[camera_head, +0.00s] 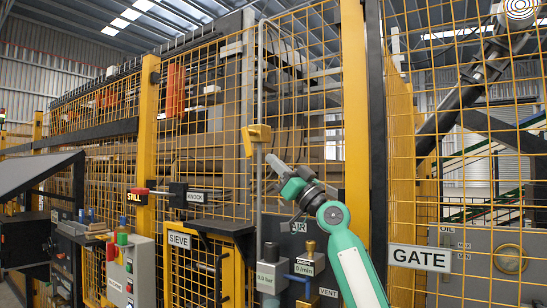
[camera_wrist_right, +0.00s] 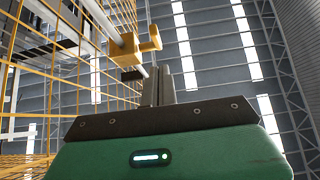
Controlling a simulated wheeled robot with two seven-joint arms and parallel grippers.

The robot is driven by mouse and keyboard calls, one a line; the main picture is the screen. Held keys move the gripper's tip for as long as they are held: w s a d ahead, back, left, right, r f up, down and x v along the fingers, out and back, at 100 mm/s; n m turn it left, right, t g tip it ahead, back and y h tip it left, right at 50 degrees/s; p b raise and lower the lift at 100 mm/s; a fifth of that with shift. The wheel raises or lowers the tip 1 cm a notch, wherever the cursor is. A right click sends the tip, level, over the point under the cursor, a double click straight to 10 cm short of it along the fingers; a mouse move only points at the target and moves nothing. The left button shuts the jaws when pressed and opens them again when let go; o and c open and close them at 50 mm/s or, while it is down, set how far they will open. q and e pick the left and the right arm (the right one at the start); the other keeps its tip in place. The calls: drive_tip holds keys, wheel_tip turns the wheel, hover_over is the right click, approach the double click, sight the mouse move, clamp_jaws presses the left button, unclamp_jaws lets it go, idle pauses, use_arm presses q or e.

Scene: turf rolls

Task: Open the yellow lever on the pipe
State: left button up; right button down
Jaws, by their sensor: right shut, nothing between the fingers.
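The yellow lever (camera_head: 257,135) sits high on a thin grey upright pipe (camera_head: 260,200) in front of the yellow mesh fence. In the right wrist view the lever (camera_wrist_right: 128,48) shows as a yellow block around the pipe (camera_wrist_right: 98,18) with a short arm sticking out to the right. My right gripper (camera_head: 274,162) is just below and to the right of the lever in the head view, apart from it. In the wrist view the right gripper's fingers (camera_wrist_right: 157,84) are together, with nothing between them. My left gripper is not in view.
Yellow mesh fencing (camera_head: 205,130) and yellow posts (camera_head: 355,120) stand close behind and beside my right arm. A grey AIR panel (camera_head: 296,228) with gauges and valves lies below. A GATE sign (camera_head: 420,258) is at the right, a button box (camera_head: 130,265) at the left.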

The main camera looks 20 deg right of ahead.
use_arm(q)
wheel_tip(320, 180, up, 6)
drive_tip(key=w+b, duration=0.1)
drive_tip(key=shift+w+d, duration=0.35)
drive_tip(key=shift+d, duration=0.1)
use_arm(e)
wheel_tip(320, 180, down, 5)
drive_tip(key=s+d, duration=0.2)
drive_tip(key=shift+s+d, duration=0.15)
drive_tip(key=shift+s, duration=0.25)
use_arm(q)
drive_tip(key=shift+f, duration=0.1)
use_arm(e)
drive_tip(key=shift+f, duration=0.1)
